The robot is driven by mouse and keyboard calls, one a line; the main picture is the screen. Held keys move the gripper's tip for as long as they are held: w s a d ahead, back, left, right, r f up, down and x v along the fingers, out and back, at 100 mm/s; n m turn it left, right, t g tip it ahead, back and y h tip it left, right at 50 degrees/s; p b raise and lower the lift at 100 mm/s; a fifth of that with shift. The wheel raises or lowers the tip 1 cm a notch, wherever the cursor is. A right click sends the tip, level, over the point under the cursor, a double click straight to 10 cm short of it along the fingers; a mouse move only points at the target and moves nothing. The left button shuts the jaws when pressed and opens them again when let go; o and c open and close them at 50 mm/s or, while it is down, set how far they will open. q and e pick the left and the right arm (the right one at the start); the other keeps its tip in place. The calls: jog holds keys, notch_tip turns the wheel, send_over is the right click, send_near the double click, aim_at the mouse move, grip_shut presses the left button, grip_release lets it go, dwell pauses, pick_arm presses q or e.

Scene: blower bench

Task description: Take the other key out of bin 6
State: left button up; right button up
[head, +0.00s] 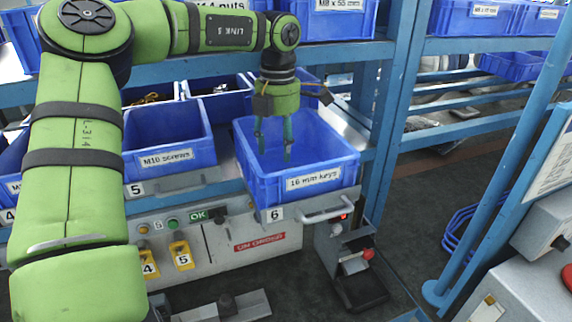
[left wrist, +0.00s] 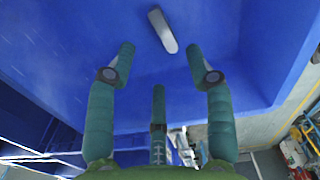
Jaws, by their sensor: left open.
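Bin 6 (head: 276,190) is an open blue bin labelled "16 mm keys", with a tag "6" below its front. My left gripper (head: 273,145) points down into it, its green fingers apart and empty. In the left wrist view, one grey metal key (left wrist: 163,31) with rounded ends lies on the blue bin floor. It is beyond the tips of my left gripper (left wrist: 160,62) and roughly centred between the two side fingers, apart from them. The inside of the bin is partly hidden in the head view. My right gripper is not in view.
A blue bin labelled "M10 screws" (head: 168,143) stands to the left of bin 6. A blue rack post (head: 397,110) rises close on the right. More labelled bins (head: 338,22) sit on the shelf above. A bench panel (head: 215,238) with yellow tags is below.

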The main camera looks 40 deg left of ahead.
pick_arm(q)
jog(key=shift+s+d+f, duration=0.1)
jog(key=shift+f, duration=0.15)
jog(key=shift+s+f, duration=0.15)
jog(key=f+p, duration=0.2)
jog(key=f, duration=0.1)
jog(key=f+p, duration=0.1)
jog(key=shift+w+d+f, duration=0.1)
jog(key=shift+w+f, duration=0.15)
jog(key=shift+f, duration=0.25)
grip_shut()
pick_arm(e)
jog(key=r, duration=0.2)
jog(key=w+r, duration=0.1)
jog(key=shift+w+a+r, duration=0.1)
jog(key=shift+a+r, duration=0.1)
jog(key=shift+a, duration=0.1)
